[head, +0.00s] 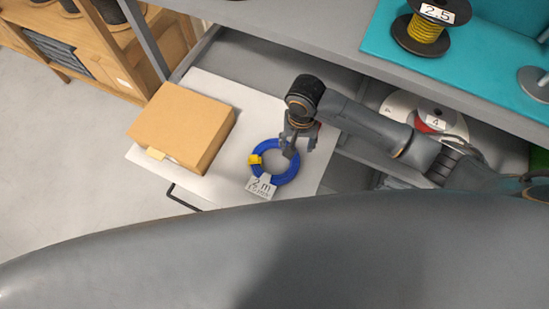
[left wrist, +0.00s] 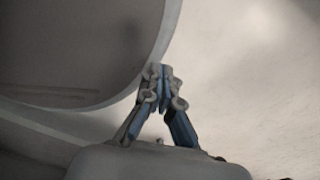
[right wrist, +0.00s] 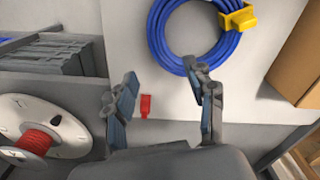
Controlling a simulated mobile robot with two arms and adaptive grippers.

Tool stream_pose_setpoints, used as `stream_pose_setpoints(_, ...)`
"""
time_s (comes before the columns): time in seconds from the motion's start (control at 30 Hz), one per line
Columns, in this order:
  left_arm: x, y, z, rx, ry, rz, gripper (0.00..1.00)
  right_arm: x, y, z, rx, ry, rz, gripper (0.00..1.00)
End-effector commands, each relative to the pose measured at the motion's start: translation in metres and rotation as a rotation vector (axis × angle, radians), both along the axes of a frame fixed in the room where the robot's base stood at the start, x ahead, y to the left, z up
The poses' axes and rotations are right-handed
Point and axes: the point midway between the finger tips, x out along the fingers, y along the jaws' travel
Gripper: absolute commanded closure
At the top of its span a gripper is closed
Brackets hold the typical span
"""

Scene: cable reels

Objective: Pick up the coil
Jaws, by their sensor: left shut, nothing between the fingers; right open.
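The blue coil (head: 267,173) lies flat on a light board in an open drawer, with a yellow clip (head: 255,159) on its left side and a white "2 m" tag (head: 261,188) at its front. My right gripper (head: 301,142) is open over the coil's right side. In the right wrist view the coil (right wrist: 158,37) is at the top, and one finger of the open gripper (right wrist: 162,76) overlaps its lower edge; whether they touch is unclear. My left gripper (left wrist: 161,72) is shut and empty, away from the coil.
A cardboard box (head: 182,125) stands left of the coil in the drawer (head: 215,84). A white reel with red cable (right wrist: 42,125) lies to the right of the coil in the head view. A small red piece (right wrist: 145,105) lies near my right fingers. A yellow cable reel (head: 425,34) stands on the teal mat above.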

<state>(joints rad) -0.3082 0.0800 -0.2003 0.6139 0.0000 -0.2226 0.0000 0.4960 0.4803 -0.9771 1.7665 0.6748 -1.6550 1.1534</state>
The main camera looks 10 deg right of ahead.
Motion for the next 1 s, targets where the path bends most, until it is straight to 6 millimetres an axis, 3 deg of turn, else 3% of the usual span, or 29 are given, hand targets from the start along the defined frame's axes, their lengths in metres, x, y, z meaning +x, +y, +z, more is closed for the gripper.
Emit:
stream_pose_setpoints(0.17, -0.011, 0.001, -0.004, 0.002, 0.016, -0.001, 1.00, 0.000, 0.000, -0.025, 0.000, -0.001, -0.001, 0.45)
stream_pose_setpoints(0.33, 0.004, 0.000, -0.004, 0.000, -0.007, -0.001, 1.00, 0.000, 0.000, -0.036, -0.001, -0.001, 0.000, 0.45)
stream_pose_setpoints(0.47, 0.022, -0.002, -0.004, -0.004, -0.034, -0.001, 1.00, -0.002, -0.001, -0.055, -0.002, 0.000, 0.000, 0.45)
stream_pose_setpoints(0.6, 0.024, -0.002, -0.006, -0.004, -0.037, -0.001, 1.00, -0.002, -0.001, -0.075, 0.000, -0.001, 0.000, 0.45)
stream_pose_setpoints(0.93, 0.009, -0.001, -0.007, -0.001, -0.014, 0.000, 1.00, -0.002, -0.001, -0.082, 0.001, -0.002, 0.001, 0.45)
stream_pose_setpoints(1.0, 0.007, 0.000, -0.007, -0.002, -0.012, 0.000, 1.00, -0.002, -0.001, -0.082, 0.001, -0.002, 0.001, 0.60)
